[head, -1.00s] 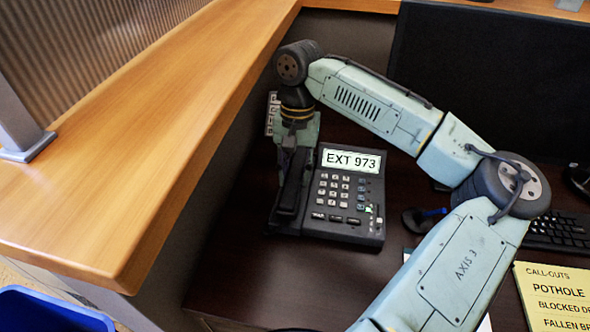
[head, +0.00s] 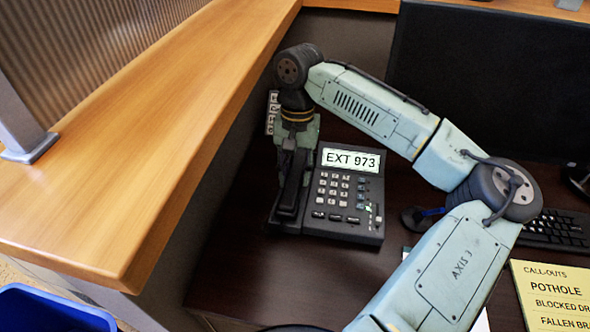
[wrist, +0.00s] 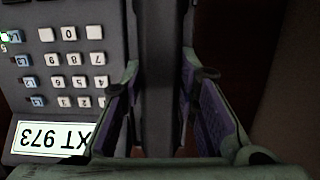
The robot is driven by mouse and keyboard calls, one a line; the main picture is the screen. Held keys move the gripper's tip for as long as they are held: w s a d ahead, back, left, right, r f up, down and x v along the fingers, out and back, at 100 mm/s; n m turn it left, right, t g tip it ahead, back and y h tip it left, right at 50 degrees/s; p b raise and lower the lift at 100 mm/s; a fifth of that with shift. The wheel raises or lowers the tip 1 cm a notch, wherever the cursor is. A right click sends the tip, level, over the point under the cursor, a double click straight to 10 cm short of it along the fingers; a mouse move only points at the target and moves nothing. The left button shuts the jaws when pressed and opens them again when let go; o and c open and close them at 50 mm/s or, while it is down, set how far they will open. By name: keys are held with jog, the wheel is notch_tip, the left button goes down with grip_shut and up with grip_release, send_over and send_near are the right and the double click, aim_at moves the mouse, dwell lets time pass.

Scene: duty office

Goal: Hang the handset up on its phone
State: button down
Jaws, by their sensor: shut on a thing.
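The phone (head: 345,200) is a dark desk phone with a keypad and a lit screen reading EXT 973. It also shows in the wrist view (wrist: 62,60), upside down. My gripper (head: 294,180) is above the phone's left side, pointing down. In the wrist view my gripper (wrist: 160,95) is shut on the dark handset (wrist: 160,40), with purple-lined fingers on both its sides. In the head view the handset (head: 290,190) lies along the phone's left side, over the cradle area. Whether it touches the cradle cannot be told; the gripper hides part of it.
A wooden counter ledge (head: 140,150) rises close to the left of the phone. A dark monitor (head: 480,80) stands behind my arm. A keyboard (head: 560,230) and a yellow call-outs sheet (head: 555,295) lie to the right. Bare desk (head: 270,285) shows in front of the phone.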

dwell(0.4)
jog(key=c, duration=1.2)
grip_release()
jog(key=shift+f, duration=0.1)
jog(key=shift+o, duration=0.2)
jog(key=shift+r+p, duration=3.7)
jog(key=shift+r, duration=0.35)
jog(key=shift+s+f, duration=0.1)
